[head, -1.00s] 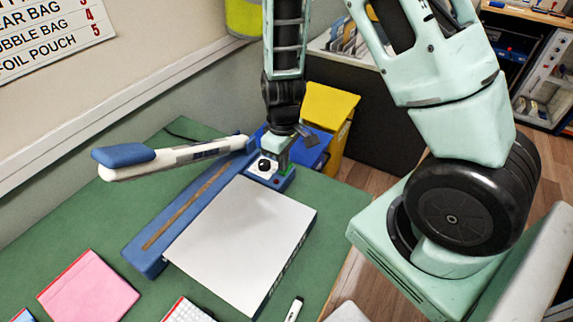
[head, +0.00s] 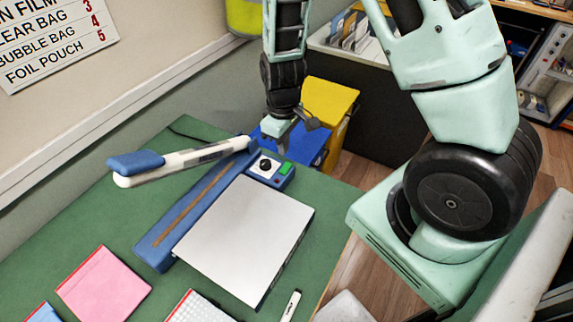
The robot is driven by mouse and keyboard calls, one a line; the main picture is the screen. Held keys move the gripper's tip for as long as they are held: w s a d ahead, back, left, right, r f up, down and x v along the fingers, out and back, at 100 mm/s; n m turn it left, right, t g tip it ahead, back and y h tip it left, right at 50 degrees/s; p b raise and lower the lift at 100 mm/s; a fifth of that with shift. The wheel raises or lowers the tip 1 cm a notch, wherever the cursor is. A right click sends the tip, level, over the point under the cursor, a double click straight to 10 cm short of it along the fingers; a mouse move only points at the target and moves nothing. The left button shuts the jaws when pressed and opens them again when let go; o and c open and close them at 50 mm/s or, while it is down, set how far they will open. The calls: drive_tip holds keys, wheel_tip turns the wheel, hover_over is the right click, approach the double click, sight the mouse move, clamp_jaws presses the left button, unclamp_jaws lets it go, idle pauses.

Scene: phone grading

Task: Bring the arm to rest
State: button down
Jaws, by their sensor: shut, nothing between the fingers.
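My gripper (head: 282,143) hangs at the end of my arm, pointing down, near the far right corner of the green table. It is shut and holds nothing. Its fingertips are small in this view, in front of a blue bin and just beyond the control box (head: 268,168) of a blue sealer (head: 205,200). I cannot tell whether they touch anything. My arm comes down from the top of the picture, with its base and shoulder at the right.
The sealer's white lever (head: 195,157) is raised, with a blue handle (head: 136,162). A white plate (head: 243,240) lies beside it. Pink pouches (head: 104,285) lie at the front left. A blue bin (head: 312,143) and yellow bin (head: 330,100) stand behind. Wooden floor (head: 345,270) shows between table and base.

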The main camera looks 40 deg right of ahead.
drive_tip(key=s+a+r+n+y+b, duration=0.1)
drive_tip(key=s+a+r, duration=0.2)
drive_tip(key=a, duration=0.3)
drive_tip(key=s+a+r+y+b, duration=0.1)
drive_tip(key=s+a+r, duration=0.1)
drive_tip(key=a+r, duration=0.3)
drive_tip(key=s+a+r, duration=0.1)
drive_tip(key=s+a, duration=0.1)
drive_tip(key=s, duration=0.2)
drive_tip(key=s+a+r+n+h+b, duration=0.1)
drive_tip(key=s+a+r, duration=0.1)
drive_tip(key=s, duration=0.3)
drive_tip(key=s+a+r+n+b, duration=0.1)
drive_tip(key=s+a+r, duration=0.1)
drive_tip(key=s, duration=0.3)
drive_tip(key=shift+a+r, duration=0.25)
drive_tip(key=shift+a, duration=0.25)
drive_tip(key=shift+w+b, duration=0.1)
drive_tip(key=shift+b, duration=0.2)
